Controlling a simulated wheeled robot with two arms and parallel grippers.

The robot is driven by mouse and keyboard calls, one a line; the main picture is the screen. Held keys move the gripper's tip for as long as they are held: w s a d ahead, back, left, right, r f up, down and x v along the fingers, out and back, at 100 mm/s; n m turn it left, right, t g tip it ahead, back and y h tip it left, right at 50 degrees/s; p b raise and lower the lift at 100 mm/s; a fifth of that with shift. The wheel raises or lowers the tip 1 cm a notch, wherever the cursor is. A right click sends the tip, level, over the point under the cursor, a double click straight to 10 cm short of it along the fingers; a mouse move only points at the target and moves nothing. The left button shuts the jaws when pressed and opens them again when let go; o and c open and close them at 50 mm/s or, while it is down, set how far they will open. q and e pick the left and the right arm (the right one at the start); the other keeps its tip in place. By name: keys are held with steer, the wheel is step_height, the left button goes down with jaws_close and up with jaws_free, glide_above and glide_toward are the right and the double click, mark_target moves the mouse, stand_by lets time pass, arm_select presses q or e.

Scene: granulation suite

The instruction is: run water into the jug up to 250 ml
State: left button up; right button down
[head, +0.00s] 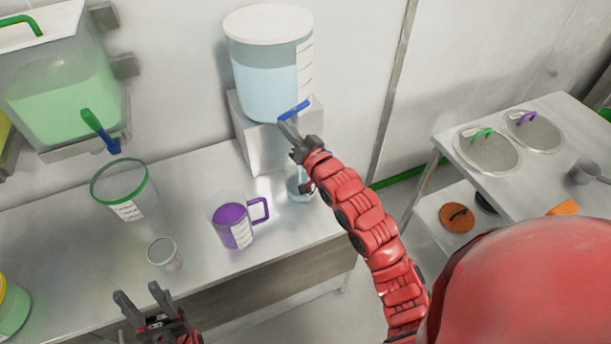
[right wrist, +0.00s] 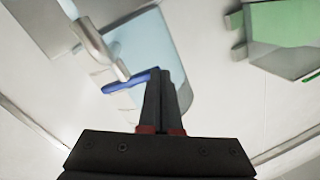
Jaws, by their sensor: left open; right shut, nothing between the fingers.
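My left gripper (head: 138,293) is open and empty at the bench's front.
A purple jug (head: 233,226), a small clear beaker (head: 164,254) and a green-rimmed container (head: 123,188) stand on the bench. A green-liquid tank (head: 65,95) hangs on the left. A side table (head: 535,180) with sieves is at right.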

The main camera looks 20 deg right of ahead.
steer(key=v, duration=0.4)
steer(key=shift+p, duration=0.3)
stand_by(0.5)
